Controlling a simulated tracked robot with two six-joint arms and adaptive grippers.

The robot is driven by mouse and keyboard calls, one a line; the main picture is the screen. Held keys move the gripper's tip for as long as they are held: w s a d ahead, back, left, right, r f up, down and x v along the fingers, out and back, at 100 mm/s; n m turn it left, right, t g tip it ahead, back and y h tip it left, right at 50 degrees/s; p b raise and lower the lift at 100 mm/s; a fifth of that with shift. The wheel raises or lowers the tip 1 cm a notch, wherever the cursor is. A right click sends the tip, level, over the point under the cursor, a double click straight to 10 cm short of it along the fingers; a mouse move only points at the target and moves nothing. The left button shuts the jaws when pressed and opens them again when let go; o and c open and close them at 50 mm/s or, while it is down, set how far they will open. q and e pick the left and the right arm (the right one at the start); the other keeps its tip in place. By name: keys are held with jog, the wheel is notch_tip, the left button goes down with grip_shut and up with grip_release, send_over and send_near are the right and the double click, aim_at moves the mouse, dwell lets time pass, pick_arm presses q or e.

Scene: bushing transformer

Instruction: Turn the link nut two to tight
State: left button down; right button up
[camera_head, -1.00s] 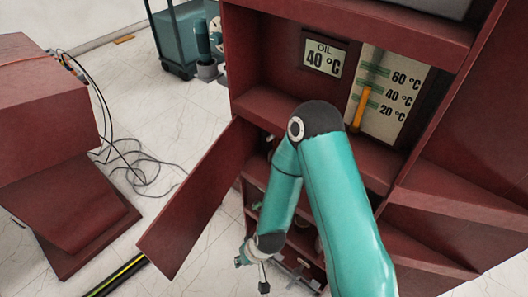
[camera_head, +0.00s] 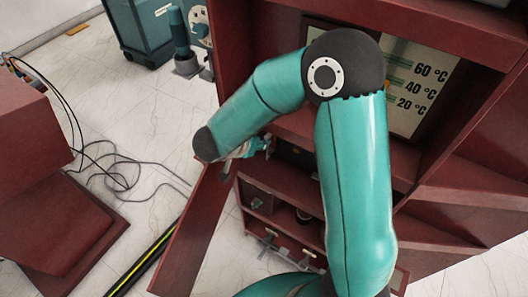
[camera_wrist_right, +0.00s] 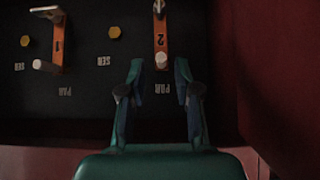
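In the right wrist view, link 2, an orange bar (camera_wrist_right: 160,32) marked "2", stands upright on a dark panel (camera_wrist_right: 90,95). A pale round stud or nut (camera_wrist_right: 161,60) shows at its lower end and another fitting (camera_wrist_right: 158,8) at its upper end. I cannot tell which is link nut two. My right gripper (camera_wrist_right: 159,70) is open and empty, its fingertips either side of the lower stud in the picture; contact cannot be told. In the head view my right gripper (camera_head: 262,144) points into the cabinet's opening. My left gripper is not in view.
Link 1, another orange bar (camera_wrist_right: 57,45), is left of link 2, and a yellow hex nut (camera_wrist_right: 114,32) lies between them. A red wall (camera_wrist_right: 280,80) is close on the right. The open cabinet door (camera_head: 195,235) is below my right wrist.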

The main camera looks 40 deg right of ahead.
jog(key=b, duration=0.1)
send_near(267, 153)
jog(key=s+x, duration=0.1)
jog(key=x, duration=0.6)
jog(key=w+x, duration=0.1)
jog(key=x, duration=0.2)
jog(key=shift+w+f+b, duration=0.1)
jog(key=shift+f+b, duration=0.1)
jog(key=shift+b, duration=0.2)
grip_shut()
